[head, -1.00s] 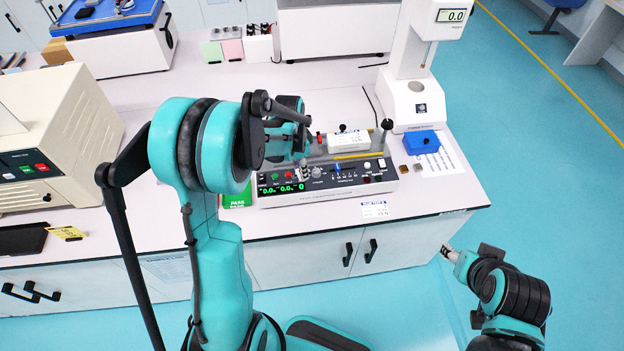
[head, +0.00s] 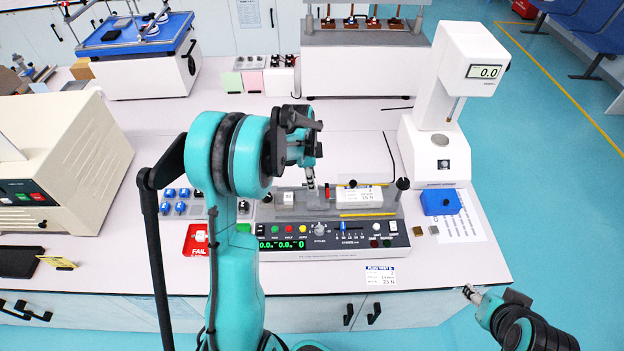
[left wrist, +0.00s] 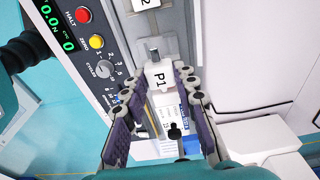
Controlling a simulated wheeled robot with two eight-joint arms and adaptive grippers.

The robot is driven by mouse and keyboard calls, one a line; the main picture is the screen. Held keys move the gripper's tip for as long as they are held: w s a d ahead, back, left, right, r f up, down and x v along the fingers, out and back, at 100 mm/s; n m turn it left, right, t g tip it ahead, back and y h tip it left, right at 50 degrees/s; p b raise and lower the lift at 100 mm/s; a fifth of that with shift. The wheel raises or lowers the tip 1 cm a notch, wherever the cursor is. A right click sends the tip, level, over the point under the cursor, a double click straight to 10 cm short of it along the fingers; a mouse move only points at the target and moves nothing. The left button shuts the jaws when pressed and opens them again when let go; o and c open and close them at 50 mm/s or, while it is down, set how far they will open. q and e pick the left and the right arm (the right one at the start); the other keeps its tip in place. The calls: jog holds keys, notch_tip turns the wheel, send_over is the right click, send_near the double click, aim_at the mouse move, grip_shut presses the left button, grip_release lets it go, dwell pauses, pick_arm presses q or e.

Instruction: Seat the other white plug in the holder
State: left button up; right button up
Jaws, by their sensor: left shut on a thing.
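My left gripper (left wrist: 154,90) is shut on a white plug marked P1 (left wrist: 158,77), whose grey metal tip points up in the left wrist view. In the head view this gripper (head: 311,184) points down over the tester's grey deck, and the plug in it is hard to make out. A second white plug (head: 288,197) stands on the deck to its left; its edge, ending in "2", shows in the left wrist view (left wrist: 145,4). The holder cannot be told apart clearly under the gripper. My right gripper (head: 471,293) is beyond the bench's front edge, too small to read.
The tester's front panel (head: 330,238) has buttons and green digits. A white 25 N block (head: 359,196) lies right of the gripper. A red FAIL card (head: 197,240) and blue connectors (head: 181,194) lie to the left. A force stand (head: 436,150) and blue block (head: 440,202) stand right.

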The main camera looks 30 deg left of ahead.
pick_arm(q)
jog(key=shift+s+f+b, duration=0.1)
jog(key=shift+f+b, duration=0.5)
jog(key=shift+f, duration=0.1)
jog(key=shift+f+b, duration=0.95)
jog(key=shift+f, duration=0.35)
jog(key=shift+f+b, duration=0.15)
jog(key=shift+b, duration=0.15)
jog(key=shift+f, duration=0.25)
jog(key=shift+b, duration=0.3)
jog(key=shift+f+b, duration=0.4)
jog(key=shift+f, duration=0.05)
jog(key=shift+f, duration=0.1)
dwell(0.4)
jog(key=shift+f+b, duration=0.25)
jog(key=shift+b, duration=0.25)
